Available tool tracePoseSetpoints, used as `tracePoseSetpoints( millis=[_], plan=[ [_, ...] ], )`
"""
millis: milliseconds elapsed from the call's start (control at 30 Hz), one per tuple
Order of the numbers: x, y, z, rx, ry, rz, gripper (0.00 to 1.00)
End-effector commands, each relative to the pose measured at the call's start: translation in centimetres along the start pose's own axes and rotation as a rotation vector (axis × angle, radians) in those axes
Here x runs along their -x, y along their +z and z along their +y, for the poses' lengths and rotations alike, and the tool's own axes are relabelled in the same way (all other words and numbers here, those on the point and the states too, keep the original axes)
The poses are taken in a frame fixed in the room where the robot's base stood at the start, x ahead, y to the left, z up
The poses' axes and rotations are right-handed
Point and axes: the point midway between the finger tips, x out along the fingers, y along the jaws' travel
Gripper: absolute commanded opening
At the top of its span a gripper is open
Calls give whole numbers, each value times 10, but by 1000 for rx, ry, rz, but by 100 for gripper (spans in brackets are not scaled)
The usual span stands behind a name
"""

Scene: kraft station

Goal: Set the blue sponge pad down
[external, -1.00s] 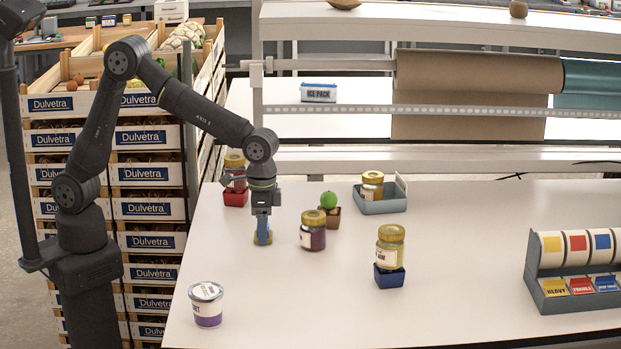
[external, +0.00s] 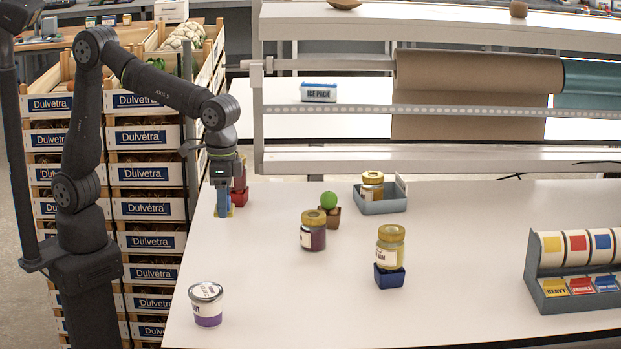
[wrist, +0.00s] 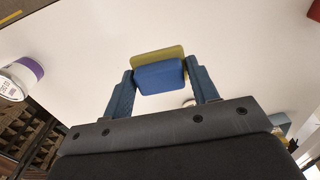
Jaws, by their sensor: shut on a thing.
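The blue sponge pad (wrist: 160,77) has a yellow-green layer on one side. In the wrist view it is held between the two blue fingers of my gripper (wrist: 162,82), which is shut on it. In the external view my gripper (external: 223,209) points down at the left edge of the white table (external: 270,290), in front of the red box. Only a little of the pad's yellow shows there around the fingers. I cannot tell whether the pad touches the table.
A red box (external: 240,197) stands just right of and behind my gripper. A purple jar (external: 313,236), a small brown box with a green ball (external: 328,201) and a jar on a blue box (external: 389,277) stand further right. A white tub (external: 206,305) is at the front left. The table between is clear.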

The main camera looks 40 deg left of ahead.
Motion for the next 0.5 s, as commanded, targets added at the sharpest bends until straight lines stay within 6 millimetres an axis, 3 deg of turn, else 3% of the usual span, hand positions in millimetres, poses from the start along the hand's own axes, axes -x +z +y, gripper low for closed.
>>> tracePoseSetpoints(
  millis=[267,367,500],
  plan=[
    [2,-4,-5,4,0,0,31],
    [4,-15,-22,14,0,1,31],
    [8,-41,-64,30,0,2,31]
  ],
)
